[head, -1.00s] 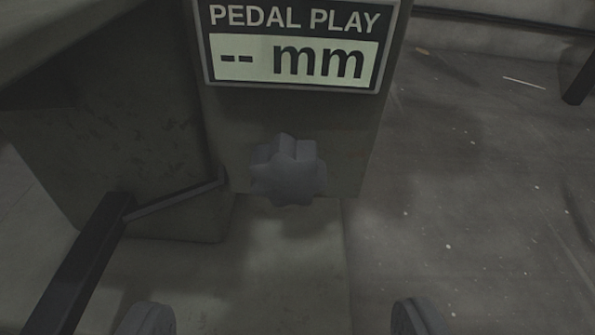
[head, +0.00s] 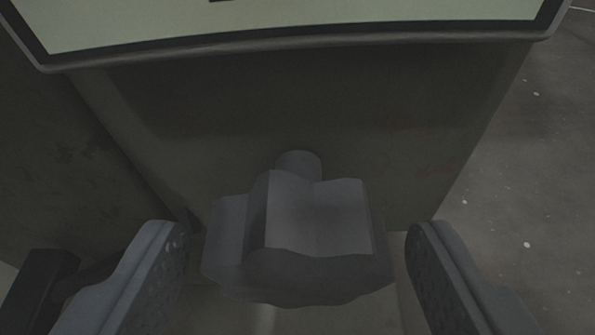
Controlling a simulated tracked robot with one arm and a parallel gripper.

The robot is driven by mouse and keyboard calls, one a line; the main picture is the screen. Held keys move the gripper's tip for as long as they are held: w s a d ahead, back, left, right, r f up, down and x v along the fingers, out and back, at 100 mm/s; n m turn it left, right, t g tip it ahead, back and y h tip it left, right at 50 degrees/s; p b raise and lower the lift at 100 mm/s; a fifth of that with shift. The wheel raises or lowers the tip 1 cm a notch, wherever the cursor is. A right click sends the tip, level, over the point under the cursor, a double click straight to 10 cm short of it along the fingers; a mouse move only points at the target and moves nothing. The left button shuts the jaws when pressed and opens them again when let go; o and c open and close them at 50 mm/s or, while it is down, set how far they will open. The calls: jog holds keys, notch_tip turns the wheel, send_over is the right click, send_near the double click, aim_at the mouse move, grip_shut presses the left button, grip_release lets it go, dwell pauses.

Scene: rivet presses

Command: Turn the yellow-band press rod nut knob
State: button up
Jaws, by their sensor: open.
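The grey lobed nut knob (head: 300,235) sits low in the middle of the head view, on a short round rod (head: 298,163) that comes out of the dark press face (head: 290,110). My gripper (head: 298,240) is open, with one finger on each side of the knob. A small gap shows between each finger and the knob, so neither appears to touch it. No yellow band is in view.
The lower edge of the display panel (head: 300,42) hangs above the knob. A dark bar (head: 38,285) stands at the lower left, close to the left finger. Open floor (head: 530,200) lies to the right.

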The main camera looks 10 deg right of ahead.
jog(key=shift+x, duration=0.8)
jog(key=c, duration=1)
